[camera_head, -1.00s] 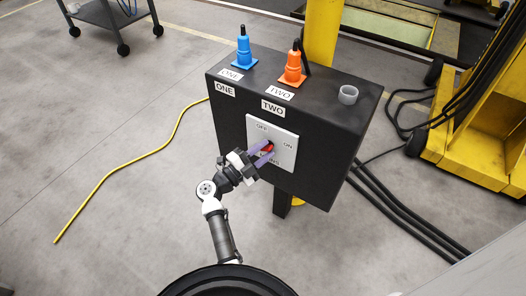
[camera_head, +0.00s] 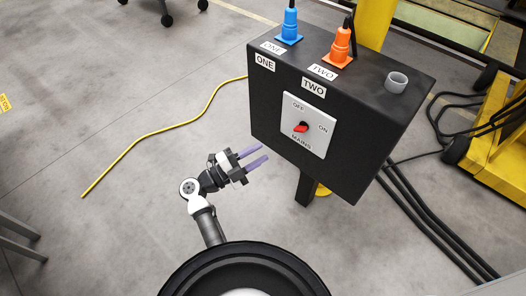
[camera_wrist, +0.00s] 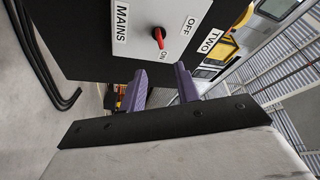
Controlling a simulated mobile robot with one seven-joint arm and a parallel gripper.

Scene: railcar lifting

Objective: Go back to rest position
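My gripper (camera_head: 257,159) is open and empty, with two purple fingers apart, in front of and to the left of the black control box (camera_head: 282,116). It is clear of the white switch plate (camera_head: 317,138). The red mains knob (camera_head: 300,127) sits on that plate between the OFF, ON and MAINS labels. In the wrist view the open fingers (camera_wrist: 161,84) show below the red knob (camera_wrist: 158,36), with nothing between them. In that view the knob's pointer lies toward the ON label.
A blue plug (camera_head: 289,26), an orange plug (camera_head: 340,47) and a grey cup-like ring (camera_head: 396,82) stand on the box. A yellow cable (camera_head: 165,128) runs over the floor at left. Black cables (camera_head: 430,215) lie at right.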

